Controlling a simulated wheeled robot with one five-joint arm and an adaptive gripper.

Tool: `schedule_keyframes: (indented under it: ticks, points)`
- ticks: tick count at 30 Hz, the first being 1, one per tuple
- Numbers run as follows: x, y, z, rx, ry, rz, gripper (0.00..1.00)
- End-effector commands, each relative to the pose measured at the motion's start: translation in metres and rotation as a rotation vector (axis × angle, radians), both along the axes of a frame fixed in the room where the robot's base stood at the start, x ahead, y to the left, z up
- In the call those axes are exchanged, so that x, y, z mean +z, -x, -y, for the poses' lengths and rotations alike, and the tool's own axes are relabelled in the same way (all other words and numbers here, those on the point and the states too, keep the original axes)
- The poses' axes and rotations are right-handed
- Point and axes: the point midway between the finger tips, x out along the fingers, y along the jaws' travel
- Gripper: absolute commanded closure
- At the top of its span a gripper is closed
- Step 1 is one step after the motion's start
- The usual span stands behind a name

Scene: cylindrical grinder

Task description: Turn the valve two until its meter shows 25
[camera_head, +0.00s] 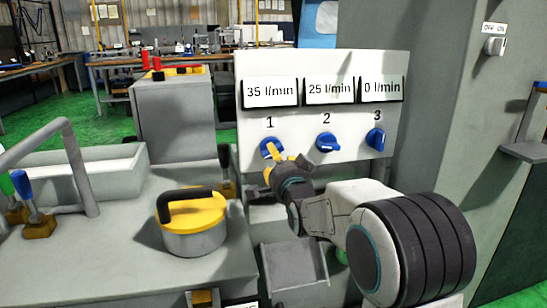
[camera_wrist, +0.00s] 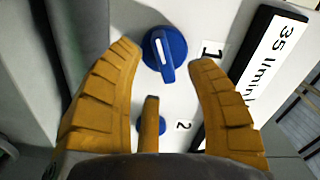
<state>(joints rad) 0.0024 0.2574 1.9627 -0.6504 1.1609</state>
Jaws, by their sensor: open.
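Valve two is a blue knob (camera_head: 326,142) under the number 2 on the white panel, with its handle about level. Its meter (camera_head: 329,91) above reads 25 l/min. My gripper (camera_head: 274,160), with yellow fingers, is at valve one, left of valve two and apart from it. In the wrist view my gripper (camera_wrist: 163,58) is open, its two outer fingertips on either side of valve one's blue knob (camera_wrist: 164,50). I cannot tell whether they touch it. Valve two (camera_wrist: 158,126) shows lower there, partly hidden behind the middle finger.
Valve one's meter (camera_head: 270,93) reads 35 l/min. Valve three (camera_head: 375,139), at right, has a meter (camera_head: 381,88) reading 0 l/min. A yellow-topped pot (camera_head: 192,222) with a black handle stands on the grey machine at left. An open grey box (camera_head: 290,270) is below the panel.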

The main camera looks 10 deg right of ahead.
Motion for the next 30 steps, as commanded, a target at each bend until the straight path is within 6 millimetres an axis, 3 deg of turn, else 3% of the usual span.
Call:
schedule_keyframes:
  ticks: [12, 26, 30]
  points:
    - [-0.001, -0.035, 0.000, 0.001, 0.001, -0.001, 0.50]
    - [0.000, -0.039, 0.000, 0.001, 0.001, -0.001, 0.49]
    - [0.000, -0.039, 0.000, 0.001, 0.001, -0.001, 0.61]
